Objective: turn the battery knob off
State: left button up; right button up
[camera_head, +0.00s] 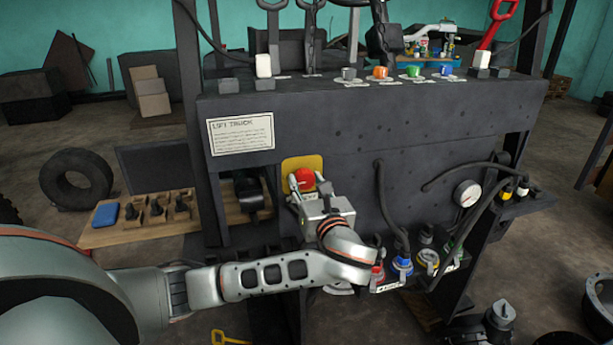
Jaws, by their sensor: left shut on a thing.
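The battery knob (304,176) is red and sits on a yellow plate (290,163) on the front of the dark grey forklift panel. My left gripper (306,186) reaches it from below and in front, and is shut on the knob. The gripper body and wrist hide the lower part of the plate and part of the knob, so its exact turn angle cannot be told. My right gripper is not in view.
A black lever (250,192) stands just left of the plate. A hose (385,205), a round gauge (467,193) and several coloured caps lie to the right. A wooden shelf (110,236) with a blue block (106,214) is at left.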

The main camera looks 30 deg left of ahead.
pick_arm(q)
jog(key=shift+r+n+p, duration=0.1)
jog(key=shift+n+p, duration=0.5)
jog(key=shift+p, duration=0.45)
jog(key=shift+n+p, duration=0.4)
jog(key=shift+f+n, duration=0.2)
jog(key=shift+n, duration=1.2)
jog(key=n, duration=0.3)
jog(key=shift+n, duration=0.3)
jog(key=n, duration=0.2)
jog(key=shift+f+n+b, duration=0.1)
jog(key=shift+n+b, duration=0.2)
jog(key=shift+b, duration=0.1)
jog(key=n+b, duration=0.1)
jog(key=n, duration=0.1)
jog(key=shift+n, duration=0.3)
jog(key=shift+n+b, duration=0.45)
jog(key=shift+n, duration=0.75)
jog(key=shift+n+b, duration=0.45)
jog(key=shift+n, duration=0.05)
